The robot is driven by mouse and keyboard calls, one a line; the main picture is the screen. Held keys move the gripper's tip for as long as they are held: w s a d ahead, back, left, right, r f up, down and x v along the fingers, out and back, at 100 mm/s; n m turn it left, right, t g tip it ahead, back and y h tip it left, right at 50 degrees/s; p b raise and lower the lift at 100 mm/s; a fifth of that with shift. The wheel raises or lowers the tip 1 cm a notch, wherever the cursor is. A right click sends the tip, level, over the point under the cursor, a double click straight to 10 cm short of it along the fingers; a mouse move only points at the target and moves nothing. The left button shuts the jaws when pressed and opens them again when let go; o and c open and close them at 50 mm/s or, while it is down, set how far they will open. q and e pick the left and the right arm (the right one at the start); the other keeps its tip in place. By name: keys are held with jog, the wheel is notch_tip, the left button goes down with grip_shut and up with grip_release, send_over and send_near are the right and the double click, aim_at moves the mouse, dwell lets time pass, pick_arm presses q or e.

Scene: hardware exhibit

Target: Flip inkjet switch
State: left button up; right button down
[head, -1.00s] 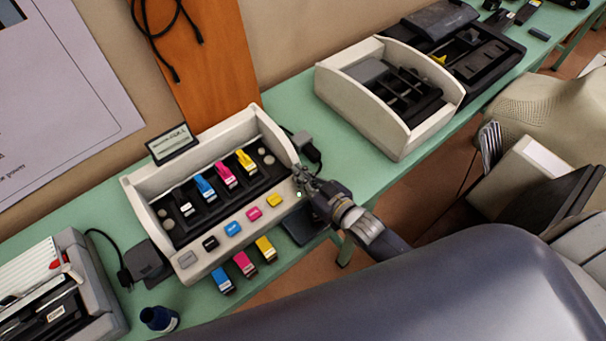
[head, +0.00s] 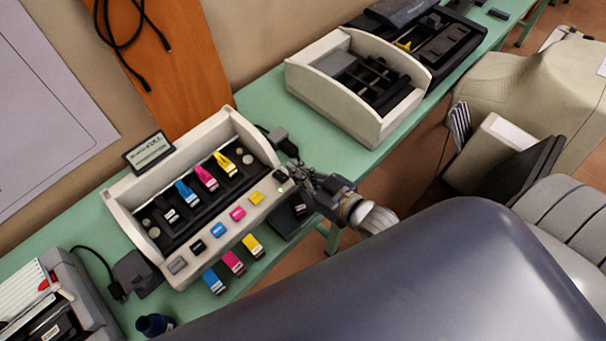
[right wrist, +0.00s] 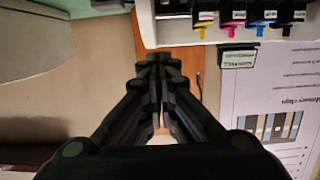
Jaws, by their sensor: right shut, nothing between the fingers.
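The inkjet exhibit (head: 122,205) is a white open-topped box on the green table, with coloured cartridges inside and a row of coloured buttons along its front panel. A small black switch (head: 281,174) sits at the right end of that panel, with a tiny green light below it. My right gripper (head: 294,168) is just right of the switch, at the box's right end; I cannot tell if it touches. In the right wrist view its fingers (right wrist: 160,62) are shut and empty, and the exhibit's edge (right wrist: 150,30) is at the top. My left gripper is not in view.
Several loose cartridges (head: 233,262) lie in front of the exhibit. A second white box (head: 375,125) stands further right on the green table (head: 250,95). A dark bottle (head: 153,325) and a printer (head: 55,300) are at the lower left. A cable adapter (head: 287,146) lies behind the gripper.

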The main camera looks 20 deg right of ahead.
jog(key=shift+s+d+r, duration=0.25)
jog(key=shift+s+r, duration=0.2)
jog(key=shift+s, duration=0.35)
jog(key=shift+f, duration=0.1)
